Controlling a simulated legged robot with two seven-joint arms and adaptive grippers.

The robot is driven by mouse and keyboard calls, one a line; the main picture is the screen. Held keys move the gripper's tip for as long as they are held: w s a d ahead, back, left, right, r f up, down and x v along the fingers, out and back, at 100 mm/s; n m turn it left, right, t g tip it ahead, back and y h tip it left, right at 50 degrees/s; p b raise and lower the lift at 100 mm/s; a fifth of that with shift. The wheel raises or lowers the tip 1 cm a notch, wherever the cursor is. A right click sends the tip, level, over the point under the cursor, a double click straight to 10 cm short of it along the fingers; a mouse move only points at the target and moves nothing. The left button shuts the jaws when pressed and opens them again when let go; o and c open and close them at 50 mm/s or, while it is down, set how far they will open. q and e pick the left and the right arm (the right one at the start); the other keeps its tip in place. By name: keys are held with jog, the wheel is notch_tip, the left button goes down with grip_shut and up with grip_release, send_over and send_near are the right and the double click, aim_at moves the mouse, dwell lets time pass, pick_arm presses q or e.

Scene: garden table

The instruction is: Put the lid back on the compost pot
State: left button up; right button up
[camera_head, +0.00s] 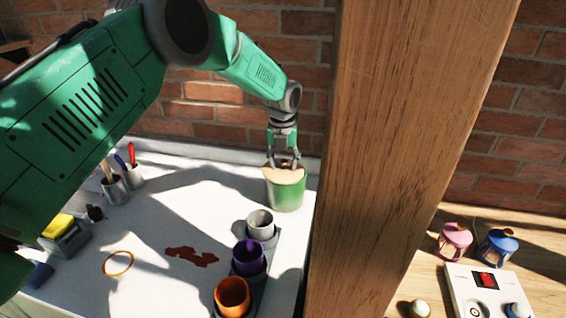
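The green compost pot (286,194) stands upright on the white table near its back right corner. A pale beige lid (285,177) is at the pot's mouth; I cannot tell whether it is fully seated. My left gripper (284,165) is directly above the pot, pointing down, with its fingers apart at the top of the lid. Something brown shows between the fingers, perhaps the lid's knob; I cannot tell if they grip it. My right gripper is out of view.
A thick wooden post (400,130) rises close to the pot's right. Grey, purple (249,257) and orange (232,295) cups stand in front. Tool cups (116,189) and an orange ring (118,263) are left. Lanterns (455,240) stand on a wooden surface at right.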

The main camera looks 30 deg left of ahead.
aim_at(290, 172)
pick_arm(q)
jog(key=shift+d+r, duration=0.15)
jog(key=shift+d, duration=0.3)
jog(key=shift+d+r, duration=0.45)
jog(key=shift+d, duration=0.15)
notch_tip(290, 172, up, 3)
jog(key=shift+s+d+f, duration=0.1)
jog(key=shift+f, duration=0.1)
notch_tip(290, 172, up, 9)
jog(key=s+b, duration=0.1)
jog(key=shift+f, duration=0.15)
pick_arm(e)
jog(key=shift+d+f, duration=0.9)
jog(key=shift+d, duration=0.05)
